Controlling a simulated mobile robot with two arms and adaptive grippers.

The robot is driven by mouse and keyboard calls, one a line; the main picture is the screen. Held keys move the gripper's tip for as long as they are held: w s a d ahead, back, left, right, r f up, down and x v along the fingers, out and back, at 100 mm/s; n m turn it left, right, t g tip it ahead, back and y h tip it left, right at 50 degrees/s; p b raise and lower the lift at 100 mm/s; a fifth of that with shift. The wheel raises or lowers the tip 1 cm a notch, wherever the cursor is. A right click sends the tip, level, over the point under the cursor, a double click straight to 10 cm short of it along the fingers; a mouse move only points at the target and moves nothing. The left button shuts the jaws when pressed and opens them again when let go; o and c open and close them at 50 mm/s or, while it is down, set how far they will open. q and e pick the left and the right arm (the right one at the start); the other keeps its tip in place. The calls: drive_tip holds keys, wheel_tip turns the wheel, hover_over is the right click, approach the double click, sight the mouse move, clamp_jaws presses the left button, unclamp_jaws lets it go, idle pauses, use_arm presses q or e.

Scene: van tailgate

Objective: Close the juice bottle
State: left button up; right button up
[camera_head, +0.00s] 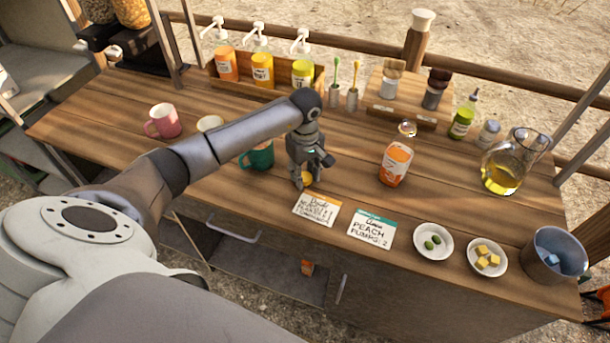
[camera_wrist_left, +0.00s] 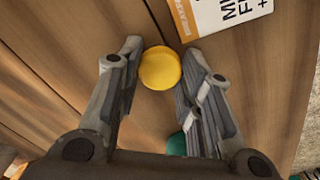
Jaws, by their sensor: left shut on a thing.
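The juice bottle (camera_head: 396,165) stands upright on the wooden counter, right of my left gripper, with orange juice and an orange label. Its clear top shows no coloured cap. My left gripper (camera_head: 302,184) points down at the counter near the front edge, apart from the bottle. It is shut on a round yellow cap (camera_head: 307,178). In the left wrist view the yellow cap (camera_wrist_left: 160,68) sits between the fingertips (camera_wrist_left: 158,72). Whether the cap touches the counter is hard to tell. My right gripper is not in view.
Two order cards (camera_head: 316,210) (camera_head: 371,229) lie in front of the bottle. A teal mug (camera_head: 260,157) stands close behind my left gripper. Two small dishes (camera_head: 433,258) (camera_head: 503,270), a metal bucket (camera_head: 541,273) and a glass pitcher (camera_head: 520,160) stand to the right.

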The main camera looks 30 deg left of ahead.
sight(305, 177)
use_arm(q)
drive_tip(key=shift+r, duration=0.1)
drive_tip(key=shift+w+r, duration=0.1)
drive_tip(key=shift+r, duration=0.4)
wheel_tip(305, 177, up, 2)
drive_tip(key=shift+r+b, duration=0.1)
drive_tip(key=shift+b, duration=0.3)
drive_tip(key=s+d+r+b, duration=0.3)
drive_tip(key=s+r, duration=0.6)
drive_tip(key=s, duration=0.4)
drive_tip(key=shift+s+d+r+b, duration=0.35)
drive_tip(key=shift+d+b, duration=0.05)
drive_tip(key=shift+b, duration=0.1)
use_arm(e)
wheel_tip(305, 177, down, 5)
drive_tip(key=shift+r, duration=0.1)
use_arm(q)
drive_tip(key=shift+d, duration=0.1)
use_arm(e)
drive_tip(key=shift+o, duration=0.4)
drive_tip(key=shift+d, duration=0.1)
